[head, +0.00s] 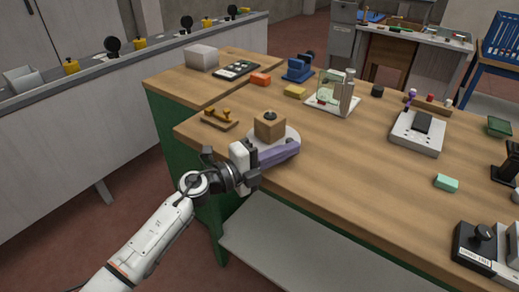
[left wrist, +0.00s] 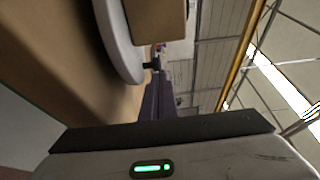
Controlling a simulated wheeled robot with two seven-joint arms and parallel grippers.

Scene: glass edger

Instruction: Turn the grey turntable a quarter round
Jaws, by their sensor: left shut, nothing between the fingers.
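The grey turntable (head: 291,133) is a pale round disc near the table's front left corner. A tan wooden block (head: 270,128) with a dark knob on top (head: 270,115) stands on it. In the left wrist view the turntable's rim (left wrist: 121,50) and the block (left wrist: 160,20) show close up, with a small dark peg (left wrist: 152,65) at the rim. My left gripper (head: 296,146) is shut and empty, its long purple fingers lying along the near side of the disc. The fingers also show in the left wrist view (left wrist: 158,85). I cannot tell whether they touch the peg or rim.
On the wooden table (head: 345,165) stand a small wooden rack (head: 219,119), a glass-sided fixture (head: 333,98), a white device (head: 418,132) and a green block (head: 446,183). A long grey counter (head: 140,85) runs at the left. The table's middle is clear.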

